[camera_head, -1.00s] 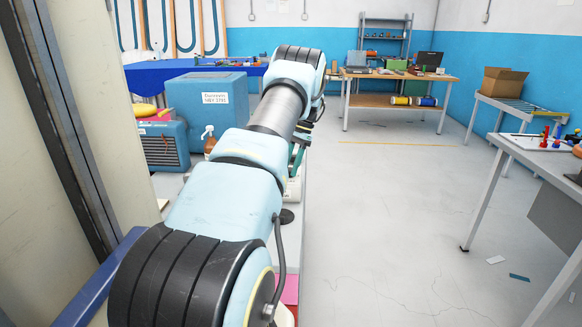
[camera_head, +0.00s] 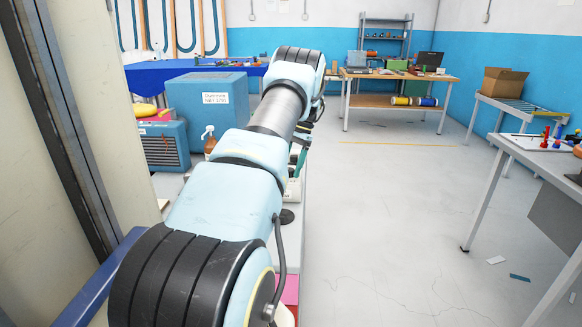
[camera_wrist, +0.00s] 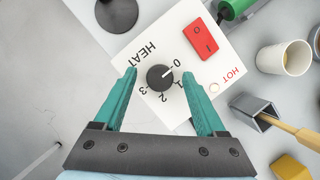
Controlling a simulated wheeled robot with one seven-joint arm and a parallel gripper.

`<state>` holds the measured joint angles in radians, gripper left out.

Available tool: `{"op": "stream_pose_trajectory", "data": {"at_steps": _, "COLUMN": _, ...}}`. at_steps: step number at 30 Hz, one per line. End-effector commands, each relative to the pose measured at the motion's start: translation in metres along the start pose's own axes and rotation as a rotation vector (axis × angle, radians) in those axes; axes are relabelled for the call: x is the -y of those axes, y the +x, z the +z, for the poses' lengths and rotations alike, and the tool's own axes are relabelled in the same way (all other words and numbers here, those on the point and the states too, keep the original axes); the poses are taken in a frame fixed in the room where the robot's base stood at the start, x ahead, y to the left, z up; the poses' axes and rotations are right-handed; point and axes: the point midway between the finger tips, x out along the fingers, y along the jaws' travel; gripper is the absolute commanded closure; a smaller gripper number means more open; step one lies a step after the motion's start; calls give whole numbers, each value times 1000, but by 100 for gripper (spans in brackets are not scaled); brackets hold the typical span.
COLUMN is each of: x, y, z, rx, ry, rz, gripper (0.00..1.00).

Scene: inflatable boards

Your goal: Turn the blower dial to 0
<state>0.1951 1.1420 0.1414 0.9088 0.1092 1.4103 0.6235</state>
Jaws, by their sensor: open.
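The blower dial (camera_wrist: 160,78) is a round dark knob with a white pointer line, on a white panel (camera_wrist: 141,65) marked HEAT with 0, 1, 2 and 3. The pointer faces the 0 side, close to the 0 mark. My gripper (camera_wrist: 159,74) is open, with one teal finger on each side of the dial and visible gaps between them and the knob. Its height over the panel is hard to tell. In the head view my arm hides the dial, and only part of a teal finger (camera_head: 301,163) shows.
A red switch (camera_wrist: 201,37) is on the same panel, near the right finger. A white cup (camera_wrist: 285,59), a grey holder (camera_wrist: 252,112) with a yellow-handled tool and a green object (camera_wrist: 234,8) stand to the right. A spray bottle (camera_head: 208,139) stands left of my arm.

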Motion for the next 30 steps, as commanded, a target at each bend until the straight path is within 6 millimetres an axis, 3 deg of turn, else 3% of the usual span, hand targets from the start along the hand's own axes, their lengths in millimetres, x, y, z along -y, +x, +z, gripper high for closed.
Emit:
{"op": "stream_pose_trajectory", "data": {"at_steps": 8, "x": 0, "y": -17, "z": -2, "rx": -3, "ry": 0, "rz": -2, "gripper": 27}}
{"op": "stream_pose_trajectory", "data": {"at_steps": 15, "x": 1, "y": -65, "z": -2, "rx": -4, "ry": 0, "rz": -3, "gripper": 27}}
{"op": "stream_pose_trajectory", "data": {"at_steps": 21, "x": 1, "y": -92, "z": -1, "rx": -2, "ry": -1, "rz": -2, "gripper": 27}}
{"op": "stream_pose_trajectory", "data": {"at_steps": 30, "x": 0, "y": -107, "z": 0, "rx": 0, "ry": 0, "rz": 0, "gripper": 27}}
